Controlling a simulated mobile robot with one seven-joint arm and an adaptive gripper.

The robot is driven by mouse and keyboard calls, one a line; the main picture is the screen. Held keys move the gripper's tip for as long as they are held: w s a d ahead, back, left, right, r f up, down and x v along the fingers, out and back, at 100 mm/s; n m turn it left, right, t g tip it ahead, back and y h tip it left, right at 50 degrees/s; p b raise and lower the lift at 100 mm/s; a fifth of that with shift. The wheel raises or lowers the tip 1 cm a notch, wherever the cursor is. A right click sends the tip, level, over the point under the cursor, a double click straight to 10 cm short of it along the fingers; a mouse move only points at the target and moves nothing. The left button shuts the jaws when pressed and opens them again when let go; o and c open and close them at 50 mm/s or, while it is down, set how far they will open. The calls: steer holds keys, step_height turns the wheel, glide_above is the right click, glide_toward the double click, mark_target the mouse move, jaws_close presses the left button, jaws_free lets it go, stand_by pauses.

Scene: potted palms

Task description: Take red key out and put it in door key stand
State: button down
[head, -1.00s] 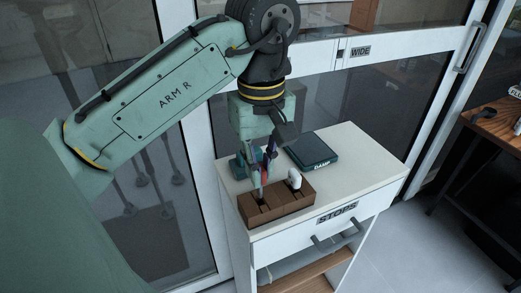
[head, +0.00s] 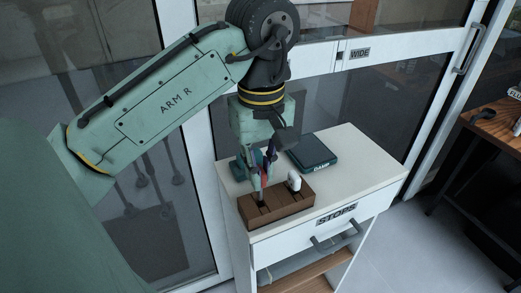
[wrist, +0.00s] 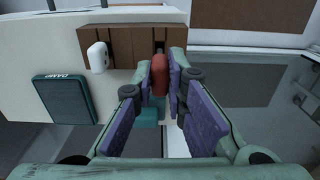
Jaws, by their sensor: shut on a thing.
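My gripper (wrist: 160,80) is shut on the red key (wrist: 160,72), whose red head shows between the fingertips in the wrist view. In the head view, my gripper (head: 262,180) is low over the left part of a brown slotted wooden block (head: 290,208) on the white cabinet. The block also shows in the wrist view (wrist: 125,47). A dark part of the key or slot shows beyond the red head, and I cannot tell whether the key is inside the slot. A white-headed key (head: 294,180) stands in the block to the right; it also shows in the wrist view (wrist: 98,57).
A dark teal box marked DAMP (head: 312,151) lies behind the block on the cabinet top (head: 360,160). A small teal object (head: 239,170) is behind the gripper. The cabinet top is clear at the right. A wooden table (head: 500,125) stands far right.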

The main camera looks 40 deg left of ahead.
steer(key=shift+f+b, duration=1.15)
steer(key=shift+f, duration=1.1)
steer(key=c, duration=1.5)
jaws_free()
steer(key=shift+c, duration=0.2)
step_height(320, 180, up, 8)
steer(key=shift+f, duration=0.2)
